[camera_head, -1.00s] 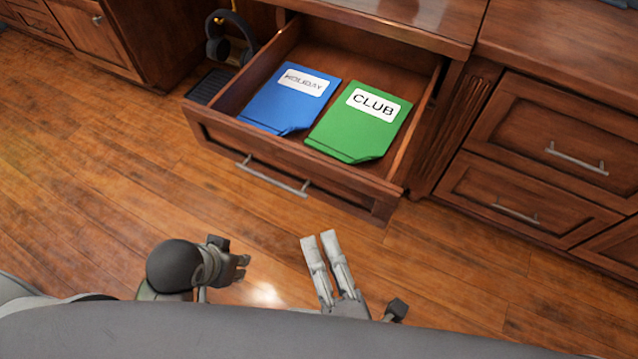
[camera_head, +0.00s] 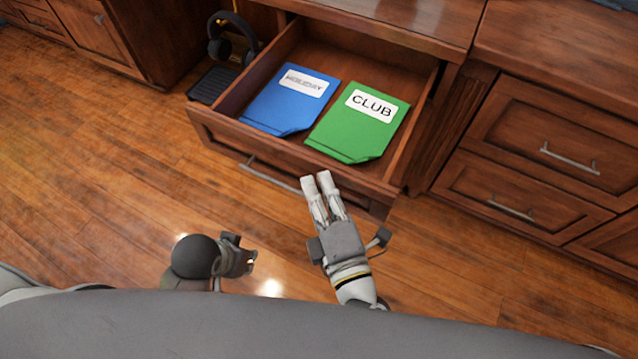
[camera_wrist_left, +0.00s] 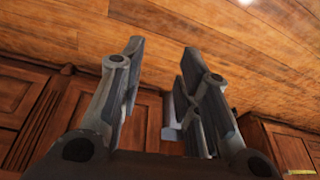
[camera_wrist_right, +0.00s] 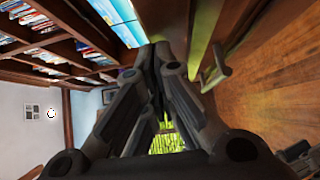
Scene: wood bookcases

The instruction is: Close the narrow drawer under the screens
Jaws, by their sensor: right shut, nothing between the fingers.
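The wooden drawer (camera_head: 225,140) stands pulled open, with a long metal handle (camera_head: 268,177) on its front. Inside lie a blue folder (camera_head: 275,110) and a green folder (camera_head: 350,135) labelled CLUB. My right gripper (camera_head: 316,179) is shut and empty, its fingertips pointing at the drawer front and covering the handle's right end. Whether they touch the front cannot be told. The right wrist view shows the closed fingers (camera_wrist_right: 155,55) beside a handle (camera_wrist_right: 217,67). My left gripper (camera_head: 252,258) hangs low over the floor; its fingers (camera_wrist_left: 162,52) are apart and empty in the left wrist view.
A desk top (camera_head: 400,18) overhangs the drawer's back. A cabinet with closed drawers (camera_head: 540,140) stands at the right. Headphones on a stand (camera_head: 232,40) are left of the drawer. The wood floor (camera_head: 110,170) in front is clear. Screens (camera_wrist_right: 115,15) show in the right wrist view.

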